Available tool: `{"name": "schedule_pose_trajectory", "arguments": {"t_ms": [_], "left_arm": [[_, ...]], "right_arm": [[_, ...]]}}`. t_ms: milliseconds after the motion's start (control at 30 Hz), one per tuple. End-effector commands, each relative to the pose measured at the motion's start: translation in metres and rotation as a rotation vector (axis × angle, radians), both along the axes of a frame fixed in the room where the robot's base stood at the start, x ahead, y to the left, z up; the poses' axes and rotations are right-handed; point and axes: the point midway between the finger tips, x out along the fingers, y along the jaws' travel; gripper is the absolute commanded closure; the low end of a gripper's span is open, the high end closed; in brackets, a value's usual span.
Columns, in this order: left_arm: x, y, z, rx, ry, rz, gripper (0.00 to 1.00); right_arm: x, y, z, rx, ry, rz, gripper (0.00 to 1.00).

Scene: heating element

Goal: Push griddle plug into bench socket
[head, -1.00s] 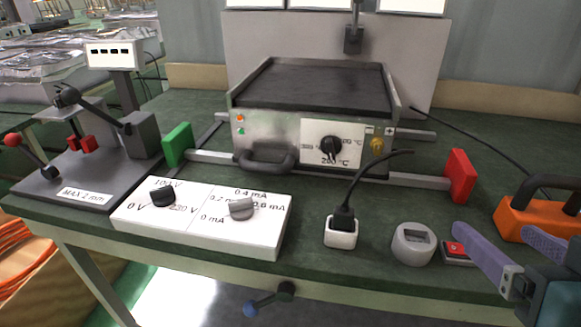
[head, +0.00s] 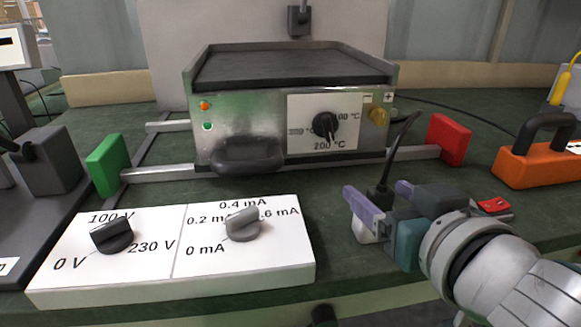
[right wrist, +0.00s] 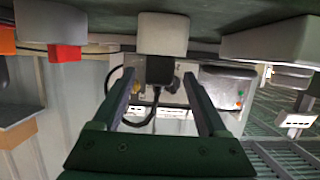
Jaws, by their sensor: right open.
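The griddle plug (head: 379,195) is black and upright on top of the white bench socket (head: 364,231), its cable rising from it. How deep it sits in the socket I cannot tell. My right gripper (head: 377,190) is open, its purple fingers on either side of the plug and partly hiding the socket. The right wrist view, upside down, shows the plug (right wrist: 160,69) between the two spread fingers (right wrist: 160,80), against the socket (right wrist: 162,35). The griddle (head: 290,70) stands behind on the bench. My left gripper is not in view.
A white control box (head: 170,265) with two knobs lies left of the socket. Green (head: 107,165) and red (head: 449,139) blocks flank the griddle. An orange clamp (head: 540,165) and a red button (head: 492,205) are at the right. Green bench shows between the griddle and socket.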

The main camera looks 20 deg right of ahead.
Motion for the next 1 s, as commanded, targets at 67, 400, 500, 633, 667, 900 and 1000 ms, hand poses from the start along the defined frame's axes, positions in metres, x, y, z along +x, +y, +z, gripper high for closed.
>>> {"name": "schedule_pose_trajectory", "arguments": {"t_ms": [67,400,500,633,667,900,1000], "left_arm": [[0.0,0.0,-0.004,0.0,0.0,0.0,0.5],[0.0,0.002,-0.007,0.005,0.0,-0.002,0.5],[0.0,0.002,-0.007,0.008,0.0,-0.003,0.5],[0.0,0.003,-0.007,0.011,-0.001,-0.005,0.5],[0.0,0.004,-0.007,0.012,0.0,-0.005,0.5],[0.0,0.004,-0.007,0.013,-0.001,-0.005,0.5],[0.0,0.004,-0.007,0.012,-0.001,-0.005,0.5]], "right_arm": [[0.013,-0.005,-0.007,-0.005,-0.002,0.001,0.24],[0.038,-0.011,-0.016,-0.002,0.001,0.001,0.24],[0.037,-0.011,-0.015,-0.001,0.001,0.0,0.24],[0.037,-0.011,-0.015,-0.001,0.001,0.0,0.35],[0.037,-0.011,-0.015,-0.001,0.001,0.0,0.38],[0.037,-0.011,-0.015,-0.001,0.001,0.0,0.65],[0.037,-0.011,-0.015,-0.001,0.001,0.0,0.77]]}}
